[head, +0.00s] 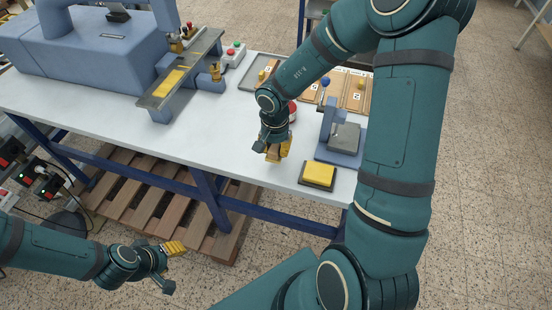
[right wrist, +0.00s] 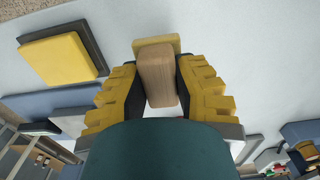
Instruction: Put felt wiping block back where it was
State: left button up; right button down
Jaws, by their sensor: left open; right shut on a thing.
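The felt wiping block (right wrist: 156,78) is a wooden grip with a yellowish felt pad at its far end. It shows in the right wrist view between the yellow-padded fingers of my right gripper (head: 277,150), which is shut on its wooden part. In the head view the right gripper is low over the white table near its front edge, left of a yellow pad, and mostly hides the block. I cannot tell whether the felt touches the table. My left gripper (head: 172,250) is open and empty, in front of the table and below its top.
A yellow pad on a dark base (head: 318,175) lies near the table's right front; it also shows in the right wrist view (right wrist: 62,58). A small blue press (head: 342,137) stands behind it. A large blue machine (head: 90,50) fills the back left. The front middle of the white table (head: 215,130) is clear.

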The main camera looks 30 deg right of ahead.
aim_at(276, 155)
jog(key=shift+f+b, duration=0.7)
jog(key=shift+f, duration=1.3)
jog(key=shift+r, duration=0.1)
jog(key=shift+s, duration=0.15)
jog(key=c, duration=0.9)
grip_release()
jog(key=shift+o, duration=0.2)
jog(key=shift+r, duration=0.25)
notch_tip(276, 155, up, 12)
jog(key=p, duration=0.4)
jog(key=shift+f, duration=0.2)
